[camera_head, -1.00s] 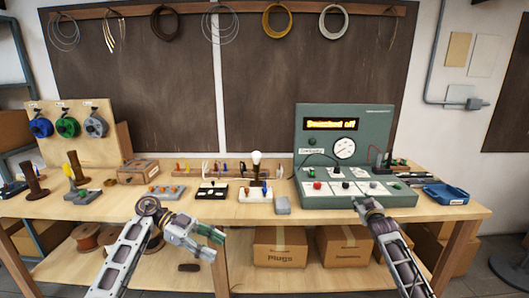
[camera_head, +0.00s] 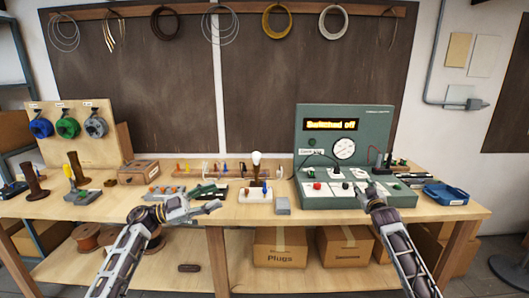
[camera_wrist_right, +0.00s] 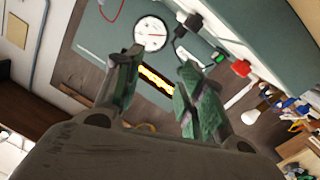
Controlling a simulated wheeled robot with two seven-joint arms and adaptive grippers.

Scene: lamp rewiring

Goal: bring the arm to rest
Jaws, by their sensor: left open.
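My left gripper (camera_head: 208,200) reaches in over the front of the workbench (camera_head: 330,214), its jaws open and empty. It points right, in front of the black and white terminal blocks. My right gripper (camera_head: 374,190) is at the front of the green test panel (camera_head: 386,130), near its right side. In the right wrist view its two fingers stand apart with nothing between them (camera_wrist_right: 160,66). Whether the right gripper touches the panel cannot be told.
A small lamp on a white base (camera_head: 256,196) stands mid-bench. A grey block (camera_head: 282,205) sits beside it. A blue tray (camera_head: 446,194) lies at the right end. Spools (camera_head: 67,127) hang on a wooden board at left. Cardboard boxes (camera_head: 279,248) stand on the lower shelf.

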